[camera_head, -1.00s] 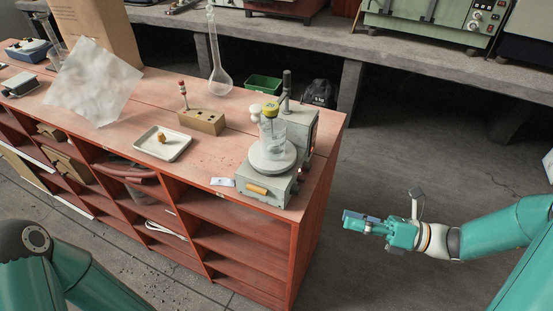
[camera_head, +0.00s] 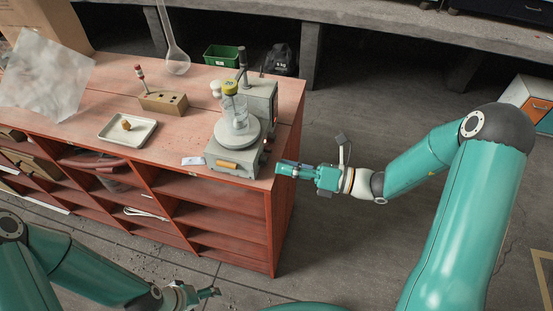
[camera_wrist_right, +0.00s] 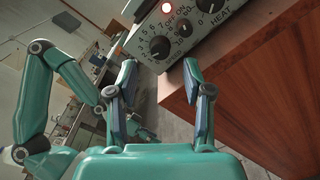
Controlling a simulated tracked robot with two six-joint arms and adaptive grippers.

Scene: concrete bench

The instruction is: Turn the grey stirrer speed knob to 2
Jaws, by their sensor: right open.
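The stirrer (camera_head: 213,152) is a grey box with a round plate near the right end of the wooden bench. Its control panel fills the top of the right wrist view (camera_wrist_right: 136,40). A dark grey round knob (camera_wrist_right: 159,47) sits there inside a ring of numbers; its pointer setting is too small to read surely. A second dark knob (camera_wrist_right: 209,4), marked HEAT, is at the top edge. My right gripper (camera_head: 281,168) is at the bench's right side, short of the panel. Its fingers are apart and empty (camera_wrist_right: 160,78). My left gripper (camera_head: 213,292) is low, in front of the bench; its finger gap is unclear.
A small dark knob (camera_wrist_right: 185,29) and a lit lamp (camera_wrist_right: 167,7) share the panel. A glass vessel with a yellow top (camera_head: 231,105) stands on the plate. The wooden block (camera_head: 163,103) and white tray (camera_head: 110,131) are left. Open floor lies right of the bench.

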